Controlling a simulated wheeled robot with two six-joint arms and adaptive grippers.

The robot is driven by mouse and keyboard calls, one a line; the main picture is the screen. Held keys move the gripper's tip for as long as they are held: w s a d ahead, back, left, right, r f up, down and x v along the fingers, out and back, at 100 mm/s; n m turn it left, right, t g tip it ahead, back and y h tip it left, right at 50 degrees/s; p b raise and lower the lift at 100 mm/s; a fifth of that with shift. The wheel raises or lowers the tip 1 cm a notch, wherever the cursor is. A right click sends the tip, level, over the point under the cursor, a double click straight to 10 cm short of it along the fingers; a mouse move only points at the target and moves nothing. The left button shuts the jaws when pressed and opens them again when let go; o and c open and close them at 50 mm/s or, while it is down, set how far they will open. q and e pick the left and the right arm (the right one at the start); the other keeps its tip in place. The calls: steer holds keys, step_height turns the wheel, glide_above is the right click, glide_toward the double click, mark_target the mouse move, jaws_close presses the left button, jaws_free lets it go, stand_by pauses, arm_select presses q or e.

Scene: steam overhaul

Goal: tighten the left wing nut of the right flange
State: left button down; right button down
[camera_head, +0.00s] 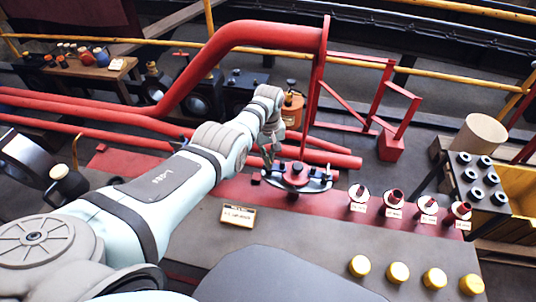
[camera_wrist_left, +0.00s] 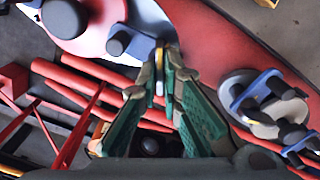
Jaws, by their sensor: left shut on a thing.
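The right flange (camera_head: 297,180) is an oval dark plate with a red centre on the red strip of the bench. In the left wrist view its pale disc, red body (camera_wrist_left: 92,42) and blue-grey rim are at the upper left. My left gripper (camera_head: 269,152) reaches down to the flange's left end. In the left wrist view my left gripper (camera_wrist_left: 160,82) has its green fingers closed together at the tips on a small upright piece, the left wing nut (camera_wrist_left: 160,54). The fingertips hide most of the nut. My right gripper is in neither view.
Red pipes (camera_head: 330,155) run behind. Another round unit with a blue bracket (camera_wrist_left: 262,100) sits at the right in the wrist view.

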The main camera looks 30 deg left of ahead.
arm_select(q)
steer(key=m, duration=0.5)
steer(key=shift+w+d+m, duration=0.1)
steer(key=shift+m, duration=0.3)
stand_by(0.4)
steer(key=c, duration=1.8)
jaws_free()
steer(key=shift+o, duration=0.2)
steer(key=shift+r, duration=0.1)
step_height(320, 180, up, 12)
